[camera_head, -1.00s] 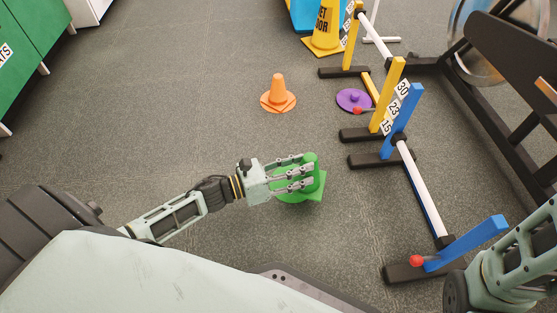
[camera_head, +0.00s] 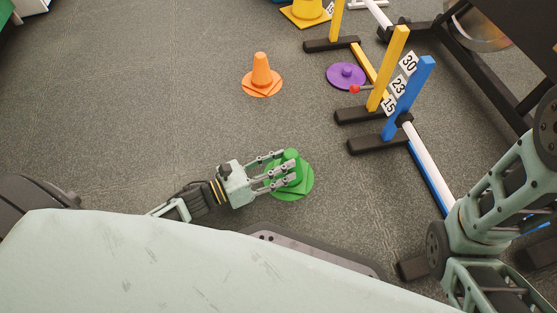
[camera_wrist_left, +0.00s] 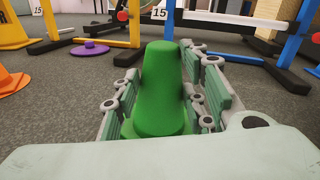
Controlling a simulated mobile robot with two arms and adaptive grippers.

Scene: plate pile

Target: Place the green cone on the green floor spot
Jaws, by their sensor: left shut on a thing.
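The green cone (camera_head: 291,157) is upright between the fingers of my left gripper (camera_head: 276,172), which is shut on it. In the left wrist view the cone (camera_wrist_left: 158,92) stands tall between the finger pads, with its base partly hidden by the hand. The green floor spot (camera_head: 307,189) is a flat disc that shows around the cone's base in the head view. The cone's base appears over the spot; I cannot tell whether it touches it. My right arm shows at the right, but its gripper is out of view.
An orange cone (camera_head: 261,72) stands on an orange spot. A purple spot (camera_head: 346,76) with a purple piece lies farther right. Yellow (camera_head: 388,68) and blue (camera_head: 409,97) hurdles with dark feet stand to the right. Grey floor left of the orange cone is clear.

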